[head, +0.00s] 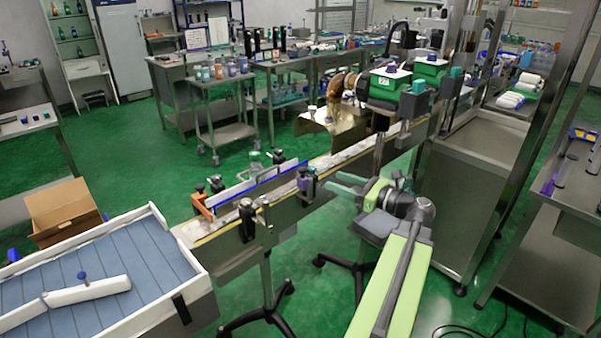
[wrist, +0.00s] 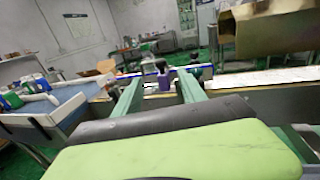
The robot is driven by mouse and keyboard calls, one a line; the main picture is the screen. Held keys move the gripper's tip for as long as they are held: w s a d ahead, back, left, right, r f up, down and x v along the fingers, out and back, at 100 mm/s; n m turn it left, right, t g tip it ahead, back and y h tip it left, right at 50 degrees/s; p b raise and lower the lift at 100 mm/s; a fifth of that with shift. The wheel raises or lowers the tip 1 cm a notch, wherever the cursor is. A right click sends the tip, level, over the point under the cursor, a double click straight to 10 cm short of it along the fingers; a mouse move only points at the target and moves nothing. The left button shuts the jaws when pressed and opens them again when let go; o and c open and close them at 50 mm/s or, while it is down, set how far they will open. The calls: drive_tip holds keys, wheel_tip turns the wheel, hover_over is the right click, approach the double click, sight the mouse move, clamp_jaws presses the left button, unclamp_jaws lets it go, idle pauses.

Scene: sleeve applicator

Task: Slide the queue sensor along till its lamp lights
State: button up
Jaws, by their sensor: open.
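In the wrist view my gripper (wrist: 158,82) is empty, and the block appears apart from both fingers. I cannot make out a lit lamp on the block.
An orange bracket (head: 203,204) and dark clamps (head: 247,218) stand at the conveyor's left end. A blue-edged guide (head: 265,180) runs along its far side. A white-edged tray table (head: 160,262) adjoins that end. Machinery with green boxes (head: 430,70) stands farther right.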

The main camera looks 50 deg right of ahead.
sight(303, 168)
drive_tip(key=w, duration=0.4)
drive_tip(key=w+a, duration=0.1)
drive_tip(key=w, duration=0.3)
drive_tip(key=w+a, duration=0.1)
drive_tip(key=w, duration=0.4)
clamp_jaws()
idle(0.9)
